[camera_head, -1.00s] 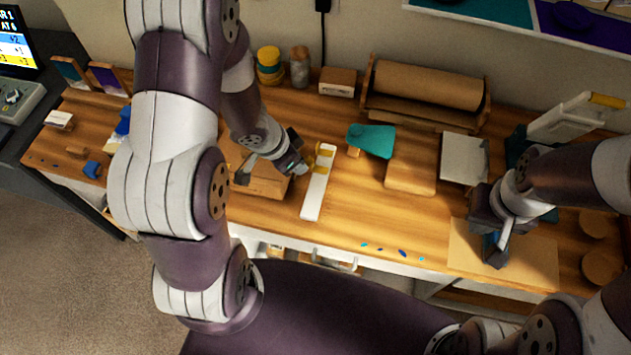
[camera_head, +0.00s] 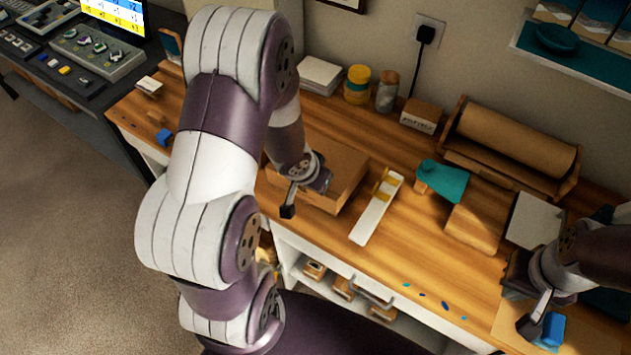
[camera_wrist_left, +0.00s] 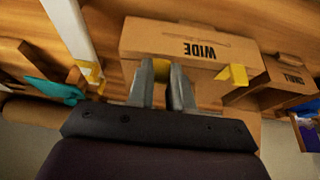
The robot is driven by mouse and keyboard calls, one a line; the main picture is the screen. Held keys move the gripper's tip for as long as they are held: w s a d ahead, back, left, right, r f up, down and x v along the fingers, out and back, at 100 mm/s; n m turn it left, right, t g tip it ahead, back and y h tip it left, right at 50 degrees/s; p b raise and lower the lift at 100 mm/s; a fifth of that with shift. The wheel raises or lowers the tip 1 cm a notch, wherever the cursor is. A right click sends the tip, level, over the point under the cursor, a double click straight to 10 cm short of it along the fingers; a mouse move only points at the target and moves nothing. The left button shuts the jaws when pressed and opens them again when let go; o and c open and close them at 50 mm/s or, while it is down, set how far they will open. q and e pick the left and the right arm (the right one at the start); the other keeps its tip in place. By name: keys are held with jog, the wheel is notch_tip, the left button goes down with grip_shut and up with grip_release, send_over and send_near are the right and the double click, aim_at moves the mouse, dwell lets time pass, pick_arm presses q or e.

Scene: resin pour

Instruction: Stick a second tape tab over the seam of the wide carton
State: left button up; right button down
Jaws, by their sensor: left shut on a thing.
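The wide carton (camera_head: 340,165) is a brown box on the bench, partly hidden behind my left arm. In the left wrist view its face (camera_wrist_left: 150,40) reads WIDE. A yellow tab (camera_wrist_left: 232,75) sits at its edge. My left gripper (camera_wrist_left: 170,75) is at the carton, shut on a small yellow tape tab (camera_wrist_left: 160,68); whether the held tab touches the carton I cannot tell. The white tape strip holder (camera_head: 370,220), with yellow tape (camera_head: 386,186), lies right of the carton. My right gripper (camera_head: 537,325) is over the front right, by a blue piece (camera_head: 553,328); its grip is unclear.
A small carton (camera_wrist_left: 285,75) stands beside the wide one in the wrist view. A teal tool (camera_head: 442,180), a brown board (camera_head: 475,222) and a paper roll rack (camera_head: 515,140) lie to the right. Jars (camera_head: 357,85) stand behind. Bench in front of the holder is largely clear.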

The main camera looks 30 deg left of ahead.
pick_arm(q)
jog(key=shift+f+b, duration=0.3)
jog(key=shift+f, duration=0.25)
dwell(1.0)
grip_shut()
jog(key=o, duration=0.9)
grip_release()
notch_tip(320, 180, up, 8)
jog(key=p, duration=0.8)
